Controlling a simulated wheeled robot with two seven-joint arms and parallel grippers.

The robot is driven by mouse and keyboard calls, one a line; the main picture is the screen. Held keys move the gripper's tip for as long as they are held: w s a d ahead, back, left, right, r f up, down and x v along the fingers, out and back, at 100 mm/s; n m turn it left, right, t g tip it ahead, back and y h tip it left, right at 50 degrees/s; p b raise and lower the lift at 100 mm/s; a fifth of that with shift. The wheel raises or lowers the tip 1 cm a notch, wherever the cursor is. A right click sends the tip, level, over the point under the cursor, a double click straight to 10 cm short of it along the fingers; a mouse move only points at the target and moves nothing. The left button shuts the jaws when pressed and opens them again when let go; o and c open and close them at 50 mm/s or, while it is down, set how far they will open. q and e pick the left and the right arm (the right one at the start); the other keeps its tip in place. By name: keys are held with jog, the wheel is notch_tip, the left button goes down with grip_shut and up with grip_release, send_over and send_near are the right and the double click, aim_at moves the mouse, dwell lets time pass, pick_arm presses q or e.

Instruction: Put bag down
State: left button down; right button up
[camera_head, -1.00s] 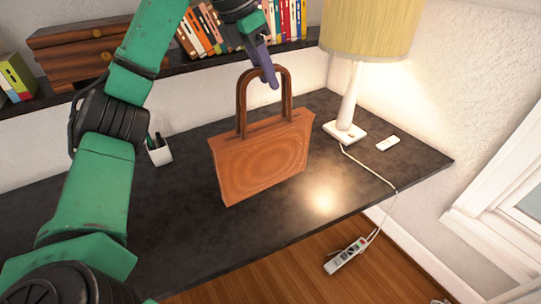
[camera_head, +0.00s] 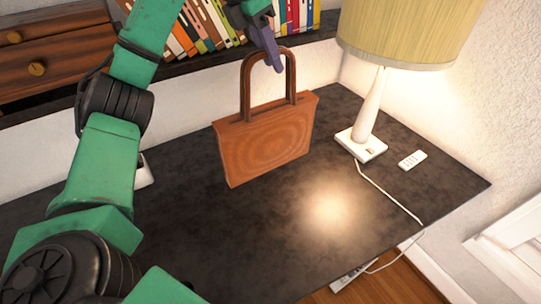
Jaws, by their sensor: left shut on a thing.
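A brown wood-grained bag (camera_head: 266,146) with a dark arched handle (camera_head: 246,84) is upright over the black desk (camera_head: 222,232), near its middle. My left gripper (camera_head: 274,58) comes from above, with its purple fingers at the top of the handle, shut on it. The fingers partly hide the handle top. I cannot tell whether the bag's bottom edge touches the desk or hangs just above it. My right gripper is not in view.
A lamp (camera_head: 369,118) with a yellow shade stands right of the bag, a white remote (camera_head: 412,159) beside it. A shelf with books (camera_head: 200,27) and a wooden drawer box (camera_head: 45,55) runs behind. The desk front is clear.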

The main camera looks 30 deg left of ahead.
pick_arm(q)
jog(key=b, duration=0.1)
send_over(270, 129)
jog(key=w, duration=0.2)
jog(key=f, duration=0.3)
jog(key=a+f, duration=0.1)
jog(key=f, duration=0.1)
jog(key=shift+s, duration=0.15)
jog(key=f, duration=0.8)
jog(key=shift+w+a+f, duration=0.2)
jog(key=shift+w+f, duration=0.15)
jog(key=f, duration=0.3)
jog(key=shift+s+d+f+p, duration=0.15)
jog(key=shift+s+p, duration=0.1)
jog(key=shift+p, duration=0.15)
jog(key=shift+f, duration=0.35)
jog(key=shift+w+f, duration=0.1)
jog(key=shift+w, duration=0.05)
jog(key=c, duration=0.6)
grip_release()
